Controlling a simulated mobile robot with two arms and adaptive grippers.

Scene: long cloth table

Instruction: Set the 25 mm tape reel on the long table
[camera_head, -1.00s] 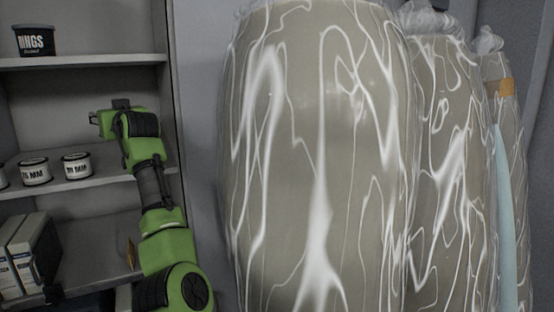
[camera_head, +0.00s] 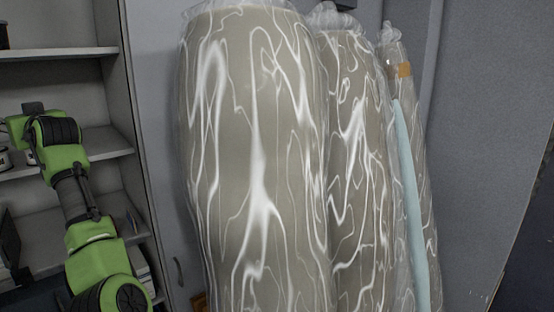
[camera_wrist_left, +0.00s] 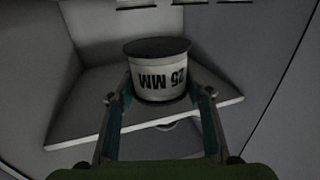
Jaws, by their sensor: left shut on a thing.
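The 25 mm tape reel (camera_wrist_left: 160,76), a pale drum with a dark end and upside-down "25 MM" lettering, is between the two fingers of my left gripper (camera_wrist_left: 160,98) in the left wrist view. The gripper is shut on it. My right gripper is in neither view. The long table is not in view.

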